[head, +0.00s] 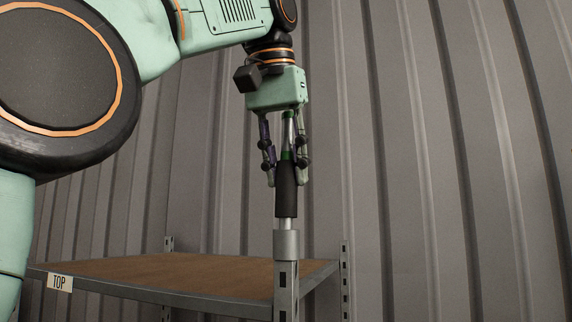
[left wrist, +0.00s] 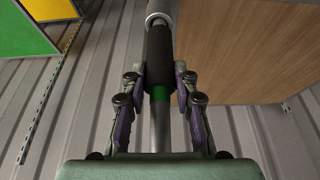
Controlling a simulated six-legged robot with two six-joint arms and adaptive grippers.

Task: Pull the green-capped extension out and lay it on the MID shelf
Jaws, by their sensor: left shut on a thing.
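The extension stands upright, with a black grip (head: 286,198), a green band (head: 287,155) and a silver shaft. Its lower end meets a grey sleeve (head: 286,244) at the top of the shelf's front post; whether it is still inside the sleeve or just above its rim is hard to tell. My left gripper (head: 287,178) points down and is shut on the extension around the green band and black grip. In the left wrist view the black grip (left wrist: 159,58) lies between the fingers. My right gripper is not in view. No MID label shows.
The shelf unit's top board (head: 180,270) is brown and bare, with a TOP label (head: 60,282) on its front edge. Posts rise at its corners. A corrugated grey wall (head: 430,150) stands behind. Green (left wrist: 25,35) and yellow panels show in the left wrist view.

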